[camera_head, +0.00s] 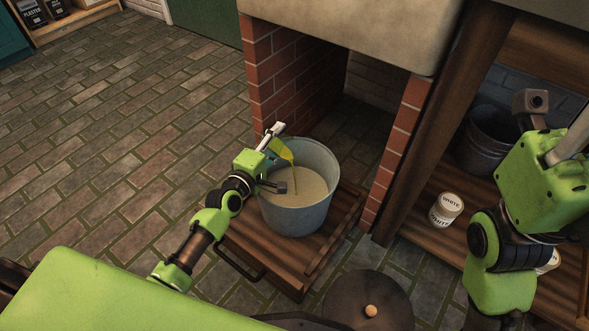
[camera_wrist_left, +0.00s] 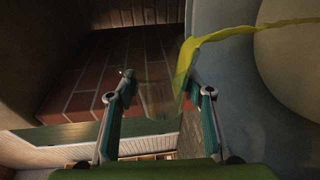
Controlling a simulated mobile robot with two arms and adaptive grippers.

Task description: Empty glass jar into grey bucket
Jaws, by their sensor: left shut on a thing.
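My left gripper (camera_head: 275,160) is shut on the glass jar (camera_wrist_left: 158,98), which is see-through between the fingers in the left wrist view. The jar is tilted over the grey bucket (camera_head: 300,222). Yellow liquid (camera_head: 281,150) comes from its mouth and falls in a thin stream into the bucket; the stream (camera_wrist_left: 215,36) also shows in the left wrist view. The bucket stands upright and holds a pale, creamy liquid (camera_head: 305,190). My right gripper (camera_head: 550,118) is at the right edge, partly cut off, and its jaws are unclear.
The bucket stands on a low wooden platform (camera_head: 250,241) with a dark handle. Brick pillars (camera_head: 400,140) flank the recess behind it. A white-labelled tin (camera_head: 446,208) and a dark bucket (camera_head: 485,140) stand on the right shelf. A round dark lid (camera_head: 345,303) lies in front. The left floor is clear.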

